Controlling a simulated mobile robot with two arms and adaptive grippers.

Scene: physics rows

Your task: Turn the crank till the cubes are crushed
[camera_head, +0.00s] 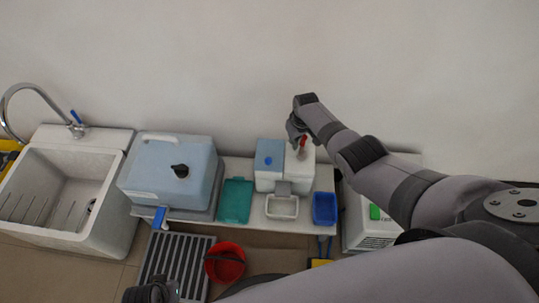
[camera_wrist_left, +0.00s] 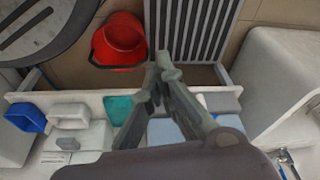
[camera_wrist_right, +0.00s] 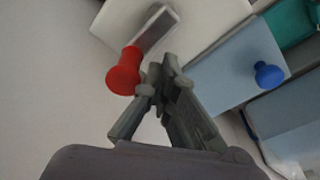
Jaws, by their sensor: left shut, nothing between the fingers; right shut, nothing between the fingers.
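The ice crusher is a white box with a pale blue lid (camera_head: 268,161) and a blue knob, standing on the bench. Its crank has a flat metal arm (camera_wrist_right: 154,30) and a red handle (camera_wrist_right: 124,72); the handle also shows in the head view (camera_head: 302,143). My right gripper (camera_wrist_right: 163,68) is shut and empty, close beside the red handle; whether it touches is unclear. A small white tray (camera_head: 282,207) sits in front of the crusher. No cubes are visible. My left gripper (camera_wrist_left: 162,68) is shut and empty, low at the front, away from the crusher.
A teal tray (camera_head: 236,200) and a blue bin (camera_head: 325,209) flank the white tray. A red bucket (camera_head: 225,262) and floor grating (camera_head: 172,262) lie below. The wall is close behind.

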